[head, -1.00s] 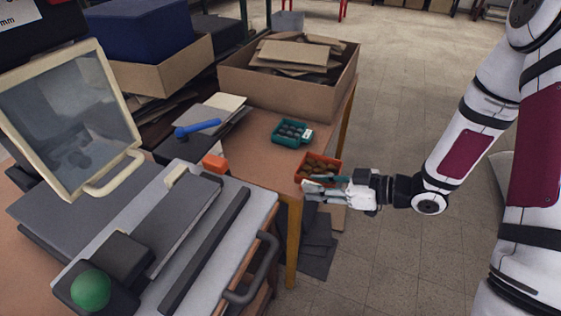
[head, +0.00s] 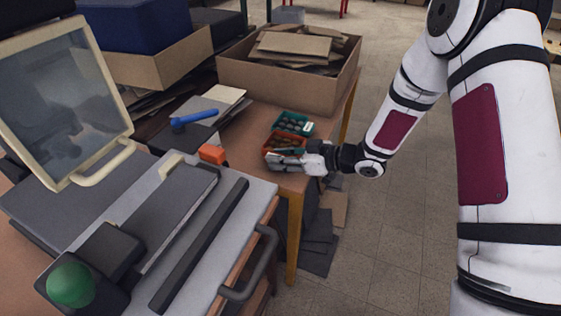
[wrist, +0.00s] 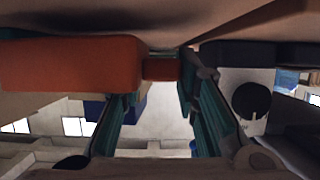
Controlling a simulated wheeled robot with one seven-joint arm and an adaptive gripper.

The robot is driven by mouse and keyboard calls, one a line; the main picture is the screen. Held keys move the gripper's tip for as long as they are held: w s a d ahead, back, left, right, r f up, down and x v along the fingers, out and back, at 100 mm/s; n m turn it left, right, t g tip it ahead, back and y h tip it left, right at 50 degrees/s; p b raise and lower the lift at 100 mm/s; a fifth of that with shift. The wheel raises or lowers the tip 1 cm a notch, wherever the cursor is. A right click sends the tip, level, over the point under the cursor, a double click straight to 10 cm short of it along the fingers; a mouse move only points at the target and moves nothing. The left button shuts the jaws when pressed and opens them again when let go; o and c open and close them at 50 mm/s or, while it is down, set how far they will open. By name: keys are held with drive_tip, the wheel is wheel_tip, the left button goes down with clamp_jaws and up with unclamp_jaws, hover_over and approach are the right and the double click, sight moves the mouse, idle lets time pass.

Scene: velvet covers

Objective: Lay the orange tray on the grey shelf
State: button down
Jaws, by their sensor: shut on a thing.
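The orange tray (head: 285,151), with small brown things in it, is in my gripper's grasp above or at the wooden table's front right edge. I cannot tell whether it touches the tabletop. My gripper (head: 272,161) is shut on its near side, with the arm reaching in from the right. In the wrist view the teal fingers (wrist: 161,112) reach up towards an orange surface (wrist: 70,63); how they grip is partly hidden. A grey flat top (head: 225,215) belongs to the machine at the left; I cannot make out a separate grey shelf for certain.
A teal tray (head: 300,130) with dark round things sits just behind the orange tray. A large cardboard box (head: 270,85) stands at the back. An orange block (head: 212,153) and a blue-handled tool (head: 195,117) are to the left.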

drive_tip(key=shift+f, duration=0.55)
drive_tip(key=shift+f, duration=0.1)
drive_tip(key=c, duration=1.2)
unclamp_jaws()
drive_tip(key=shift+f, duration=0.1)
drive_tip(key=shift+c, duration=0.2)
drive_tip(key=shift+d+r, duration=0.15)
drive_tip(key=shift+r, duration=0.15)
drive_tip(key=p+v, duration=0.1)
drive_tip(key=v, duration=1)
drive_tip(key=shift+s+d+p, duration=0.2)
drive_tip(key=shift+d+p, duration=0.05)
drive_tip(key=shift+p, duration=0.15)
drive_tip(key=shift+w+r, duration=0.1)
drive_tip(key=shift+r, duration=0.05)
